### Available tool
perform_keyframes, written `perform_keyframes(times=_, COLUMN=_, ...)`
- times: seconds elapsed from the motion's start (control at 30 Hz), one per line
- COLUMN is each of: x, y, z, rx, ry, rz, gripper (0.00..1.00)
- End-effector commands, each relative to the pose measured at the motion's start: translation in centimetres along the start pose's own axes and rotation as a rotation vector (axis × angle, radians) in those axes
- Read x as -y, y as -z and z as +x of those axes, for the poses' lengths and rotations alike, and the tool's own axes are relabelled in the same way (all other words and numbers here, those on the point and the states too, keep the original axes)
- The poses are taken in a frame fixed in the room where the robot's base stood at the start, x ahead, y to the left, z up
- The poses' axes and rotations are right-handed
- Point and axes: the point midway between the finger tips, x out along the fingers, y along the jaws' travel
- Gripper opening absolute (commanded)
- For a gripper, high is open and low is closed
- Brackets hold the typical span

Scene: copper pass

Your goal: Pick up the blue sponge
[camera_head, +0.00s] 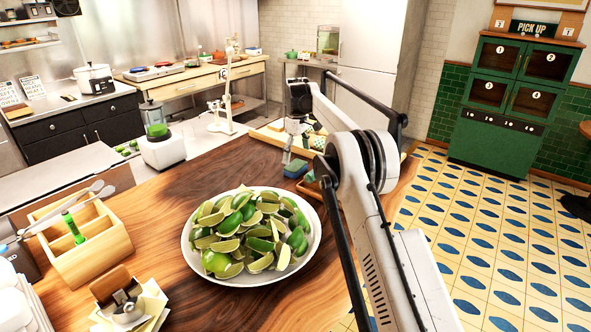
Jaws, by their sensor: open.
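A blue sponge (295,169) lies on the wooden counter (165,200), behind the plate of limes and left of my arm. My gripper (291,148) points down just above the sponge, at its upper left in the picture. The gripper is open, with nothing seen between its fingers. The fingertips are small here, and I cannot tell whether they touch the sponge.
A plate (262,283) heaped with lime pieces stands in front of the sponge. A tray (272,137) with items lies behind the gripper. A blender (160,140) and a wooden caddy (95,250) stand left. Bare counter lies between blender and plate.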

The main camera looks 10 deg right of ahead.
Motion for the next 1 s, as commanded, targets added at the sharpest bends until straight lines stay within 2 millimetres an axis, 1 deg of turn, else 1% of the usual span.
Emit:
perform_keyframes(times=0.13, x=0.2, y=0.0, z=0.9, rx=0.0, ry=0.0, rz=0.0, gripper=0.94)
perform_keyframes(times=0.3, x=0.8, y=0.0, z=2.9, rx=0.0, ry=0.0, rz=0.0, gripper=0.94)
perform_keyframes(times=0.4, x=0.8, y=0.0, z=4.2, rx=0.0, ry=0.0, rz=0.0, gripper=0.94)
perform_keyframes(times=0.5, x=0.8, y=0.0, z=4.9, rx=0.0, ry=0.0, rz=0.0, gripper=0.94)
perform_keyframes(times=0.77, x=0.8, y=0.0, z=5.2, rx=0.0, ry=0.0, rz=0.0, gripper=0.94)
perform_keyframes(times=0.87, x=0.8, y=0.0, z=5.2, rx=0.0, ry=0.0, rz=0.0, gripper=0.82)
perform_keyframes(times=1.0, x=0.7, y=0.0, z=5.2, rx=0.0, ry=0.0, rz=0.0, gripper=0.63)
